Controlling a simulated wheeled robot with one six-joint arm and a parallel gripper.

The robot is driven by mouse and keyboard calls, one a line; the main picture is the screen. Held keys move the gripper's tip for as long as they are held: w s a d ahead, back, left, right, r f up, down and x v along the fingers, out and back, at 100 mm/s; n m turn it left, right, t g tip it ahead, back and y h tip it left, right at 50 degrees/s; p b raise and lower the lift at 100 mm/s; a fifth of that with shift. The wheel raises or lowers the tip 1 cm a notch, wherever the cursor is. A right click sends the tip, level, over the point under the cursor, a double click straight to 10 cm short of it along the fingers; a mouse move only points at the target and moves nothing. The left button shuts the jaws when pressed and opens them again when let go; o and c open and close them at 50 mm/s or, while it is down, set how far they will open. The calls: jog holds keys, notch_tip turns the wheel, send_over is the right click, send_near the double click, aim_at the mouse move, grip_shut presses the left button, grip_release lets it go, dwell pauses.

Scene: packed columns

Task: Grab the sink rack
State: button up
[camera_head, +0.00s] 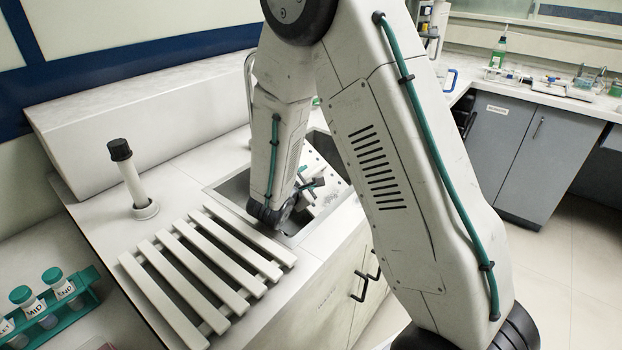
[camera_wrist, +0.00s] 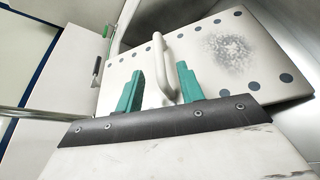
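A pale panel with dark round spots and a grey speckled patch (camera_wrist: 228,46), seemingly the sink rack, fills much of the wrist view. A curved white handle (camera_wrist: 160,62) stands up from it. My gripper (camera_wrist: 157,82) has two teal fingers, apart, one on each side of the handle in the picture. A gap shows on the left of the handle; whether the right finger touches it I cannot tell. In the head view the spotted panel (camera_head: 327,155) shows in the sink behind my arm, and my gripper (camera_head: 305,184) is small and partly hidden there.
The sink (camera_head: 237,187) is set in a white counter. A slatted white rack (camera_head: 185,262) lies on the counter at left, near a black-capped post (camera_head: 129,172). A teal tube holder (camera_head: 85,292) stands at lower left. Grey cabinets (camera_head: 505,150) and open floor lie at right.

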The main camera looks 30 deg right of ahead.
aim_at(315, 171)
jog(key=x, duration=0.6)
jog(key=shift+d, duration=0.15)
jog(key=shift+r, duration=0.1)
grip_shut()
